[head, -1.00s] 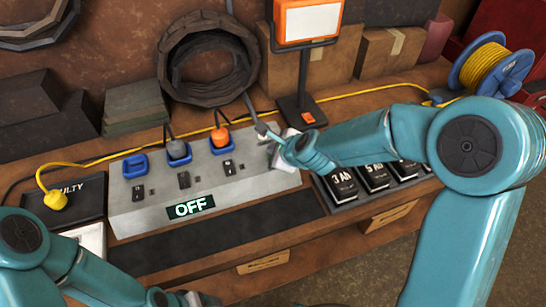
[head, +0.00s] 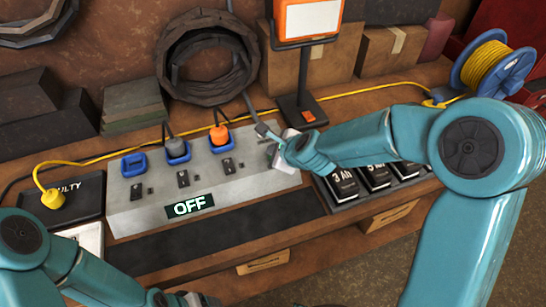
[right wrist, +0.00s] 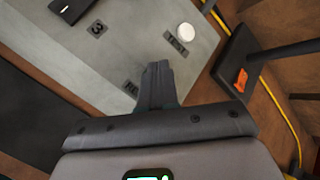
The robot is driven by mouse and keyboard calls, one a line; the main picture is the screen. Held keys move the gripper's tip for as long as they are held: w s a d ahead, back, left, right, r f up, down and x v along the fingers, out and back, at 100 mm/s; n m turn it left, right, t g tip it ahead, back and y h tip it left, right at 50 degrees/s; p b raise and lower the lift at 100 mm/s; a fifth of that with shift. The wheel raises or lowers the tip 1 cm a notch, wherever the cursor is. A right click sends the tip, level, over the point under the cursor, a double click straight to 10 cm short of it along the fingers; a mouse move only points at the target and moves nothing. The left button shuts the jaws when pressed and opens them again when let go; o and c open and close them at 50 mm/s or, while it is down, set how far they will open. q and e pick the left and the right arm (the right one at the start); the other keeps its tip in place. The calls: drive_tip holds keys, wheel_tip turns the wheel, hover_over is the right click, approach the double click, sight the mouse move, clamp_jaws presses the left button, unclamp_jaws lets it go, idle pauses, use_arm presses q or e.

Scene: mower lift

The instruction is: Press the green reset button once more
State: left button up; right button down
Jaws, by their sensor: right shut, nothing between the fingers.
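The grey power panel (head: 235,185) lies on the bench, and its display (head: 189,206) reads OFF. The green reset button does not show in either view. My right gripper (head: 272,152) is over the panel's right end. In the right wrist view its fingers (right wrist: 158,72) are shut and empty, pointing at the panel beside a partly covered label (right wrist: 131,88) that seems to begin with "RE". The fingers hide the spot just past that label. Contact cannot be told. My left arm reaches the bottom edge, with its fingers out of frame.
A white round button (right wrist: 186,32) sits by the TEST label. Grey and orange plugs stand in the panel's sockets. A lamp stand (head: 300,112) is close behind my right gripper. Battery packs (head: 374,177) lie to the right, and a yellow cable runs behind.

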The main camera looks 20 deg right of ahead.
drive_tip(key=shift+f+b, duration=0.35)
drive_tip(key=shift+b, duration=0.1)
idle(0.6)
drive_tip(key=shift+r, duration=0.15)
drive_tip(key=shift+r+p, duration=0.7)
drive_tip(key=shift+p, duration=0.05)
wheel_tip(320, 180, up, 5)
drive_tip(key=p, duration=0.4)
drive_tip(key=shift+p, duration=0.4)
idle(0.6)
